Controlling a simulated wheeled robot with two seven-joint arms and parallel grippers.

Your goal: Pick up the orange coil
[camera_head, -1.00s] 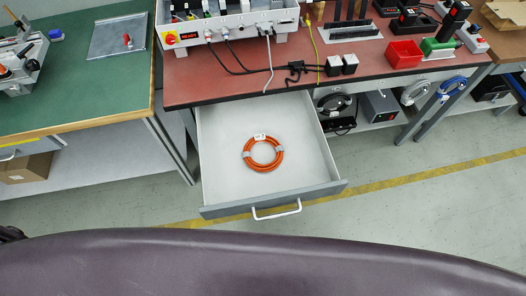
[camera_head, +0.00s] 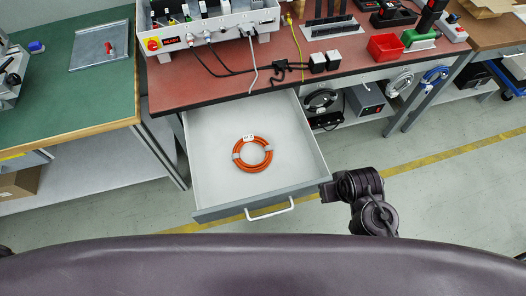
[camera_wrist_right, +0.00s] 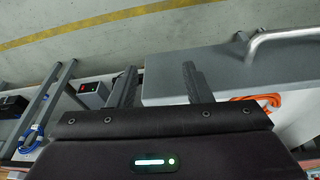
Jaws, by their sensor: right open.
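The orange coil (camera_head: 253,154) lies flat in the open drawer (camera_head: 205,185), a ring with pale bands and a white tag. Part of it (camera_wrist_right: 262,99) also shows at the right of the right wrist view, beyond the drawer's grey front. My right gripper (camera_head: 334,189) is at the drawer's front right corner in the head view, outside the coil and apart from it. In the right wrist view, my right gripper (camera_wrist_right: 158,80) has its two dark fingers spread with nothing held between them. My left gripper is not in view.
The drawer's bar handle (camera_head: 270,210) sticks out in front and shows large in the right wrist view (camera_wrist_right: 285,36). The red-brown bench top (camera_head: 215,90) overhangs the drawer's back. A green-topped table (camera_head: 85,100) stands left. The drawer floor around the coil is clear.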

